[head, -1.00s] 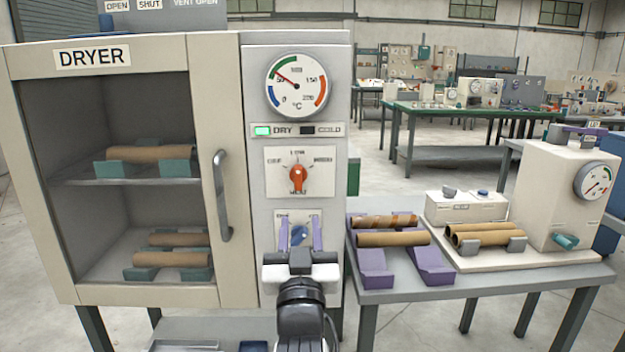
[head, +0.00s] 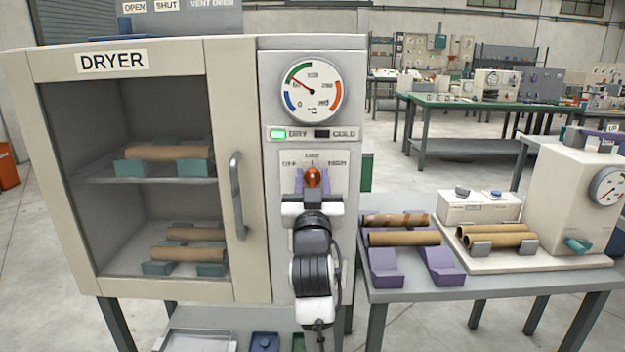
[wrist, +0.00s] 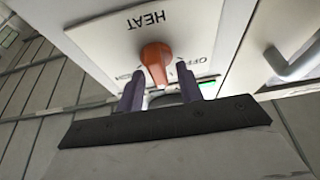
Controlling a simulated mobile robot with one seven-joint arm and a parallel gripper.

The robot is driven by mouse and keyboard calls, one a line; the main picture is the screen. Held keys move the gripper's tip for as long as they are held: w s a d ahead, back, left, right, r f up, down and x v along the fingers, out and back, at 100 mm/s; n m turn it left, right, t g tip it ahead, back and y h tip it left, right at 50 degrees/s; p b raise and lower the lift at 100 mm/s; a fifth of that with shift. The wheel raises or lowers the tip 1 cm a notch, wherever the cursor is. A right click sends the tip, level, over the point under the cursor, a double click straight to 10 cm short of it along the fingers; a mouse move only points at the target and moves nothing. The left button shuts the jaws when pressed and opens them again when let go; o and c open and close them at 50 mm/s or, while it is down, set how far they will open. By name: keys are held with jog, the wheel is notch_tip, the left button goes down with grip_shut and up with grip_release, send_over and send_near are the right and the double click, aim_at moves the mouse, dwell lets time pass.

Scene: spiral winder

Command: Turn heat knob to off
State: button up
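The orange heat knob (head: 312,178) sits on a pale plate on the dryer's control panel, below the dial. In the wrist view the knob (wrist: 156,62) appears upside down with the HEAT label above it and OFF to its right. My gripper (head: 313,184) is in front of the panel with its two purple fingers apart, one on each side of the knob. In the wrist view the fingers of my gripper (wrist: 160,70) show gaps to the knob, and nothing is held. The knob's exact pointing is hard to read.
The dryer door (head: 237,200) with its handle is left of the panel, closed. A temperature dial (head: 309,92) and a lit DRY lamp (head: 277,134) are above the knob. My arm hides the lower panel. A grey table (head: 400,288) with tubes on purple holders stands at right.

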jog(key=c, duration=0.6)
jog(key=shift+c, duration=0.2)
jog(key=shift+n, duration=0.4)
jog(key=n+y, duration=0.1)
jog(key=n, duration=0.1)
jog(key=n+y+b, duration=0.1)
jog(key=n+y, duration=0.1)
jog(key=n, duration=0.1)
jog(key=n+g+y+b, duration=0.1)
jog(key=n, duration=0.2)
jog(key=shift+a+f+y, duration=0.1)
jog(key=shift+f+y, duration=0.05)
jog(key=shift+y, duration=0.15)
jog(key=n+g+y+b, duration=0.1)
jog(key=n, duration=0.2)
jog(key=n+g+y+b, duration=0.1)
jog(key=n+b, duration=0.1)
jog(key=n, duration=0.2)
jog(key=shift+a, duration=0.15)
jog(key=shift+n, duration=0.4)
jog(key=o, duration=0.6)
